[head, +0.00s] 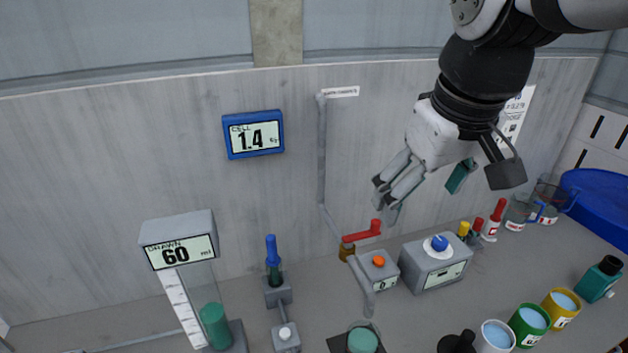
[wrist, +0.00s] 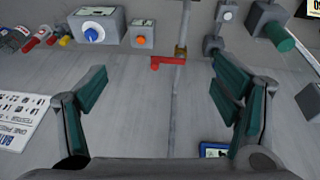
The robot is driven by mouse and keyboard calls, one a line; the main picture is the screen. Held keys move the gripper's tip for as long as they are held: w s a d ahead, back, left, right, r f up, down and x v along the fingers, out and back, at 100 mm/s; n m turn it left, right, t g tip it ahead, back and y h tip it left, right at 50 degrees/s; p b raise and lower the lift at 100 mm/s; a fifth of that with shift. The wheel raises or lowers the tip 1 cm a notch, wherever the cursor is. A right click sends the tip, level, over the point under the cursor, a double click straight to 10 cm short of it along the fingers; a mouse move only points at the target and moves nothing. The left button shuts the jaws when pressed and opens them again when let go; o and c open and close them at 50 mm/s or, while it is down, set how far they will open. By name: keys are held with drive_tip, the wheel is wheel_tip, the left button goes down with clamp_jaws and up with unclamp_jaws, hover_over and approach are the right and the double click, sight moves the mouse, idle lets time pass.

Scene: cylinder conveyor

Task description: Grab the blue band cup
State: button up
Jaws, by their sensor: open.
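No cup with a plain blue band can be picked out for certain. A pale cup (head: 495,338) with light blue contents stands at the front right of the bench, beside a green cup (head: 529,326) and a yellow cup (head: 561,309). Two clear mugs stand farther back; the nearer mug (head: 516,214) is left of the other (head: 547,205), and blue shows around their handles. My gripper (head: 425,190) is open and empty, high above the bench near the wall, apart from all cups. In the wrist view my gripper (wrist: 160,85) has its fingers spread, with no cup between them.
Below my gripper are a red lever (head: 366,231), an orange-button box (head: 379,271) and a blue-knob box (head: 433,264). A teal bottle (head: 597,280) and a large blue round container (head: 598,198) are at right. A display column (head: 180,243) stands at left.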

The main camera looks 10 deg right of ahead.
drive_tip(key=s+f, duration=0.2)
drive_tip(key=s, duration=0.1)
drive_tip(key=n+y+p, duration=0.4)
drive_tip(key=n+y, duration=0.1)
drive_tip(key=n, duration=0.1)
hover_over(362, 347)
drive_tip(key=s, duration=0.3)
drive_tip(key=shift+t, duration=0.3)
drive_tip(key=f, duration=2.3)
drive_tip(key=d+f, duration=0.1)
drive_tip(key=f, duration=1)
drive_tip(key=shift+w+f, duration=0.15)
drive_tip(key=shift+f, duration=0.25)
drive_tip(key=shift+a+f, duration=0.35)
drive_tip(key=shift+f, duration=0.4)
drive_tip(key=shift+x, duration=1.95)
drive_tip(key=shift+d+f, duration=0.1)
drive_tip(key=shift+d, duration=0.1)
drive_tip(key=c, duration=1.4)
